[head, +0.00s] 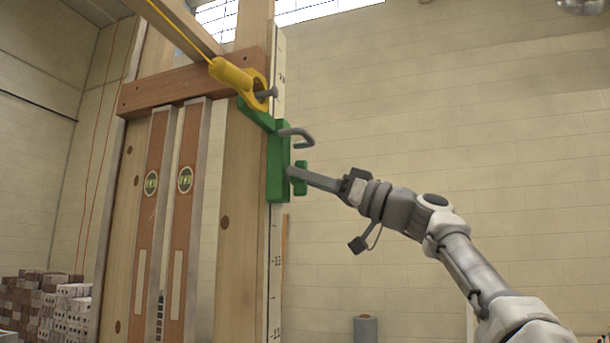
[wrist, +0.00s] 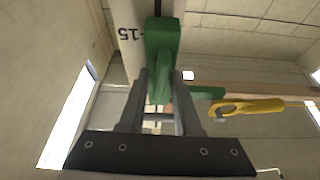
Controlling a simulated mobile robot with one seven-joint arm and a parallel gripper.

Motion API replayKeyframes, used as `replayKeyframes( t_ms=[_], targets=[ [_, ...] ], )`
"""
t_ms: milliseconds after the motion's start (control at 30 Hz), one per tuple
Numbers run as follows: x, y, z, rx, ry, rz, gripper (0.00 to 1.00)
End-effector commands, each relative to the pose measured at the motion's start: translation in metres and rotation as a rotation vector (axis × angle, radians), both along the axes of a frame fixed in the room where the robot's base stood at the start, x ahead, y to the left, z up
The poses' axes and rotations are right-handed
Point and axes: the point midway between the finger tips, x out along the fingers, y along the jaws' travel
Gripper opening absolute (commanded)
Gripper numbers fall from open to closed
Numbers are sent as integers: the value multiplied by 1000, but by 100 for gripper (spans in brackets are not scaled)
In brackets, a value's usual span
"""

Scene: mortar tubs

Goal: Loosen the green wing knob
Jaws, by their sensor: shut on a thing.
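The green wing knob (head: 301,178) sits on the right side of a green clamp (head: 278,165), which is mounted on the graduated edge of a wooden post. My gripper (head: 295,175) reaches in from the right, its fingers level with the knob. In the wrist view my gripper (wrist: 160,82) has its two fingers on either side of a green part, the wing knob (wrist: 158,92), and is shut on it. The fingers hide part of the knob. The clamp body fills the space behind it.
A grey hook (head: 298,136) sticks out of the clamp just above my fingers. A yellow ring fitting (head: 238,80) with a yellow line hangs above on a bolt. Two spirit levels (head: 185,180) stand left of the post (head: 240,230).

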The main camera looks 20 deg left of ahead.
Motion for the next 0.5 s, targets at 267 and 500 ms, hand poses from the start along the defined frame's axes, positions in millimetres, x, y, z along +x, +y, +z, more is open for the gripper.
replayKeyframes(
  t_ms=[267, 500],
  targets=[
    [0, 0, 1, -3, -64, 0, 0],
    [0, 0, 1, -5, -71, -1, 0]
  ],
)
